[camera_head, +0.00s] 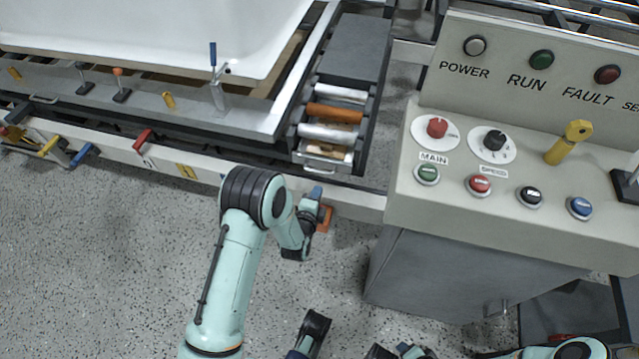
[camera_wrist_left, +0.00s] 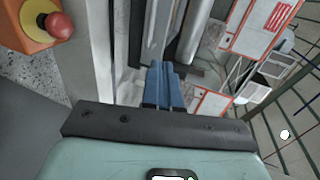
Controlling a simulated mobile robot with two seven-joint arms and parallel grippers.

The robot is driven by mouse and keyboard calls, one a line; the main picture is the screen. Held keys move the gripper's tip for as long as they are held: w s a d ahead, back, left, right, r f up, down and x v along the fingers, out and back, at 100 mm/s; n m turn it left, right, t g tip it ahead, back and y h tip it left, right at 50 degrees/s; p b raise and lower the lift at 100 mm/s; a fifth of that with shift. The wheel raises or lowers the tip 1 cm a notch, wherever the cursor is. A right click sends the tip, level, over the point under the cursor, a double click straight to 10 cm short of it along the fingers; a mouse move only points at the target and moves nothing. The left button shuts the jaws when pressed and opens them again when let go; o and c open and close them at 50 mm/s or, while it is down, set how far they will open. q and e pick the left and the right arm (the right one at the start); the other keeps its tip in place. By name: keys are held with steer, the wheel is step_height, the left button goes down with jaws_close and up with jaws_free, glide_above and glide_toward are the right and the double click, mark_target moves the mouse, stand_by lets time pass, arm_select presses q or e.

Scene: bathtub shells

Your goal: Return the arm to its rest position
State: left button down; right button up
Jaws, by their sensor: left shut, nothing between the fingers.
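My left arm reaches up from the bottom of the head view, over the speckled floor. My left gripper (camera_head: 316,191) is by the front rail of the tub frame, close to an orange box (camera_head: 326,219). In the left wrist view its blue fingers (camera_wrist_left: 163,85) are together with nothing between them. Parts of my right arm show at the bottom edge of the head view, cut off by the frame. I cannot make out its fingertips clearly.
A control console (camera_head: 480,215) with buttons and knobs stands at the right. A white tub (camera_head: 150,35) rests on the frame at the upper left, with clamps along the rail (camera_head: 180,172). A red stop button (camera_wrist_left: 60,25) is near my left gripper. Floor (camera_head: 100,260) at left is clear.

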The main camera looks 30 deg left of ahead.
arm_select(q)
steer(key=shift+s+r, duration=0.1)
steer(key=shift+s, duration=0.25)
arm_select(e)
steer(key=shift+s+a+r, duration=0.1)
steer(key=shift+s, duration=0.05)
arm_select(q)
steer(key=shift+d, duration=0.1)
